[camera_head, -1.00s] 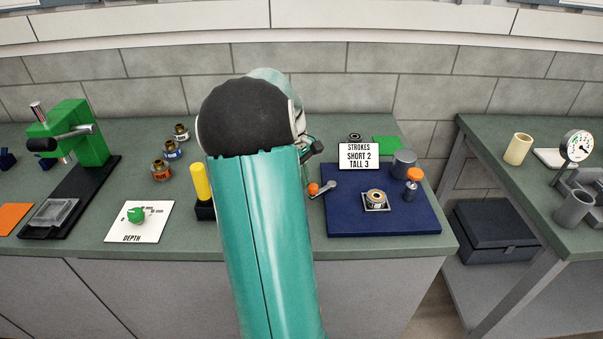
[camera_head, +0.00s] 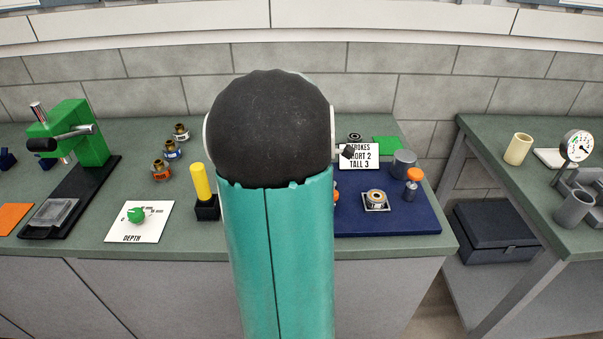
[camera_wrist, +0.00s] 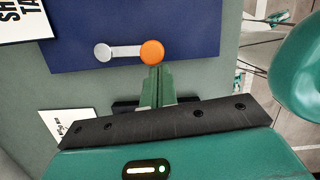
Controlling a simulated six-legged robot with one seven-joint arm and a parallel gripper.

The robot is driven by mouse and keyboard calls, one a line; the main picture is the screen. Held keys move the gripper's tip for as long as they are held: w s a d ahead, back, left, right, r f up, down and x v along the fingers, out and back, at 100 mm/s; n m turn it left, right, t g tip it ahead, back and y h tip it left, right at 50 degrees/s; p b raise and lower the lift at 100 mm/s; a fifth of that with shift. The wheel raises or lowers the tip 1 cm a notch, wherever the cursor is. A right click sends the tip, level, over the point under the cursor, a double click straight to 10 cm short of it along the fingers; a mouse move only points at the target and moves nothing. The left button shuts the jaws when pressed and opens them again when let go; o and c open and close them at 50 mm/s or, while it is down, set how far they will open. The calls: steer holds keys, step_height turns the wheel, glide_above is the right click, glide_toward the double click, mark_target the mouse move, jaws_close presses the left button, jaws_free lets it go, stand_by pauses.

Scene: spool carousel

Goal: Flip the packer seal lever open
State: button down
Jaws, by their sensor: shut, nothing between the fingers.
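The seal lever (camera_wrist: 125,52) is a short pale grey arm with an orange ball knob (camera_wrist: 152,52). It lies along the edge of the blue board (camera_wrist: 200,30), and its knob points toward the bench's front. My gripper (camera_wrist: 157,69) is shut and empty, with its fingertips right at the knob's side. I cannot tell whether they touch it. In the head view my arm hides the gripper and most of the lever; only an orange sliver (camera_head: 337,193) shows beside the arm.
On the board (camera_head: 410,222) are a grey square fixture (camera_head: 376,201), a grey cylinder (camera_head: 403,163) and an orange-topped post (camera_head: 412,186). The strokes card (camera_head: 366,157) stands behind. A yellow post (camera_head: 201,182) and the depth card (camera_head: 155,228) lie left of my arm.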

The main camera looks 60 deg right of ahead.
steer(key=shift+s, duration=0.35)
stand_by(0.4)
steer(key=shift+w+a, duration=0.2)
steer(key=shift+w, duration=0.25)
steer(key=w+a, duration=0.2)
steer(key=shift+w+a+r, duration=0.1)
steer(key=shift+w+r, duration=0.1)
steer(key=shift+w, duration=0.1)
steer(key=v, duration=0.9)
steer(key=shift+r, duration=0.3)
steer(key=shift+s+a, duration=0.1)
